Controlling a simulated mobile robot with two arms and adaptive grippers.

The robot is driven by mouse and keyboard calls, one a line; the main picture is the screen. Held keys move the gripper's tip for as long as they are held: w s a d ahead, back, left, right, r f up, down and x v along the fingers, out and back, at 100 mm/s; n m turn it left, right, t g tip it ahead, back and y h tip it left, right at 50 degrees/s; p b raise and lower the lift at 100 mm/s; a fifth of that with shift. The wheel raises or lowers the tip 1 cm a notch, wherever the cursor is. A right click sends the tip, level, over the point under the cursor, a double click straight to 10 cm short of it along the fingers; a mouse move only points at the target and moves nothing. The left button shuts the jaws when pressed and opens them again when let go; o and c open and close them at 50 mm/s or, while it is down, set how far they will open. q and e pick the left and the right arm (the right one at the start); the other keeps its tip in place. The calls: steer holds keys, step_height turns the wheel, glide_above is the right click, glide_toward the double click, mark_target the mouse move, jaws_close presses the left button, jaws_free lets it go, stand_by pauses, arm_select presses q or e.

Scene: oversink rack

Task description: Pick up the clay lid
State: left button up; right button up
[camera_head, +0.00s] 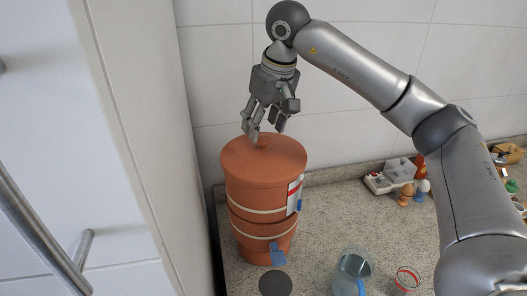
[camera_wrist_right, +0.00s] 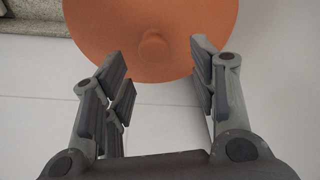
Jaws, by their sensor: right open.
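The clay lid (camera_head: 250,155) is a round orange-brown lid with a small knob (camera_head: 263,142). It sits on top of a tall clay pot (camera_head: 243,194) on the counter. In the right wrist view the lid (camera_wrist_right: 175,22) fills the top middle, with its knob (camera_wrist_right: 153,46) facing the camera. My right gripper (camera_head: 266,136) is open and empty, pointing down over the lid. In the right wrist view the fingers (camera_wrist_right: 158,58) stand apart, on either side of the knob in the picture; whether they touch the lid cannot be told. My left gripper is not in view.
The pot stands on a speckled counter (camera_head: 325,215) near a white tiled wall and a white cabinet (camera_head: 125,150) at left. A dark disc (camera_head: 275,284), a glass jug (camera_head: 351,272) and a red-rimmed glass (camera_head: 405,280) are in front. Small items and egg cups (camera_head: 405,194) stand at right.

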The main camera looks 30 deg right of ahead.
mark_target(264, 138)
steer(key=p+x, duration=0.1)
steer(key=x, duration=0.1)
steer(key=p+x, duration=0.1)
steer(key=x, duration=0.1)
steer(key=shift+s+d+f+p, duration=0.2)
steer(key=shift+s+d+p, duration=0.05)
steer(key=shift+d+p, duration=0.05)
steer(key=shift+w+f, duration=0.1)
steer(key=shift+f, duration=0.3)
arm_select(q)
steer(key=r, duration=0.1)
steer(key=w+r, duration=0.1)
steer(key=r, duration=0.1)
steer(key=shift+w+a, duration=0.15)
arm_select(e)
jaws_close()
